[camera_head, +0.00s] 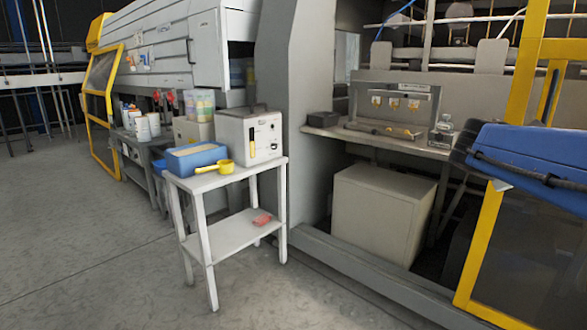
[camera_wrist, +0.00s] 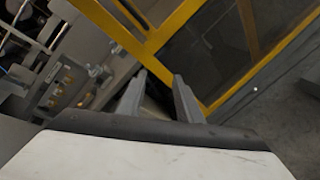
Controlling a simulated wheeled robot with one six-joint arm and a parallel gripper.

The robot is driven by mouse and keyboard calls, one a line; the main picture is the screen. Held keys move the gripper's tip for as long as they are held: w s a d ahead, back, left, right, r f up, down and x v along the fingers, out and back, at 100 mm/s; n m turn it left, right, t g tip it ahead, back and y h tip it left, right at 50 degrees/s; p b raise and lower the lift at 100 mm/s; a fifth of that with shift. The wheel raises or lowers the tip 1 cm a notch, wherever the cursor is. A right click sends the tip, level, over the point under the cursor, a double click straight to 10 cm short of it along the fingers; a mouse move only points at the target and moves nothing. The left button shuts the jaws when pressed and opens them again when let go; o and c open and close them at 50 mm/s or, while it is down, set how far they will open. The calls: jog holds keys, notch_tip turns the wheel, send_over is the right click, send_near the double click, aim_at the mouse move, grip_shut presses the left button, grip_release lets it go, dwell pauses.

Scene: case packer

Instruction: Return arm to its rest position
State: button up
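My gripper (camera_wrist: 159,77) shows in the wrist view. Its two grey fingers stand apart, and I see nothing held between them. Beyond the fingertips are a yellow frame (camera_wrist: 151,40) with dark panels and part of a grey machine. In the head view, a blue arm link of mine (camera_head: 535,158) with a black cable reaches in from the right edge, in front of the yellow-framed door. The gripper itself is not visible in the head view.
A white side table (camera_head: 235,235) holds a blue tub (camera_head: 196,158), a yellow scoop (camera_head: 214,168) and a white box (camera_head: 249,137). The machine's ledge (camera_head: 385,142) carries tools and a jar (camera_head: 443,131). The yellow door frame (camera_head: 481,240) is close to my arm. The floor at left is clear.

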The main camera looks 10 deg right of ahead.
jog(key=s+a+f+m+y, duration=0.4)
jog(key=a+f, duration=0.4)
jog(key=a, duration=0.2)
jog(key=s+a+f+m+g+y, duration=0.1)
jog(key=s+a+f+m+y, duration=0.3)
jog(key=a+f, duration=0.5)
jog(key=s+a+f+m+g+y, duration=0.1)
jog(key=s+a+f+m+y, duration=0.3)
jog(key=s+a+f, duration=0.3)
jog(key=a+f+m, duration=0.1)
jog(key=a, duration=0.4)
jog(key=shift+a+f+m, duration=0.4)
jog(key=shift+s+d, duration=0.1)
jog(key=shift+d, duration=0.05)
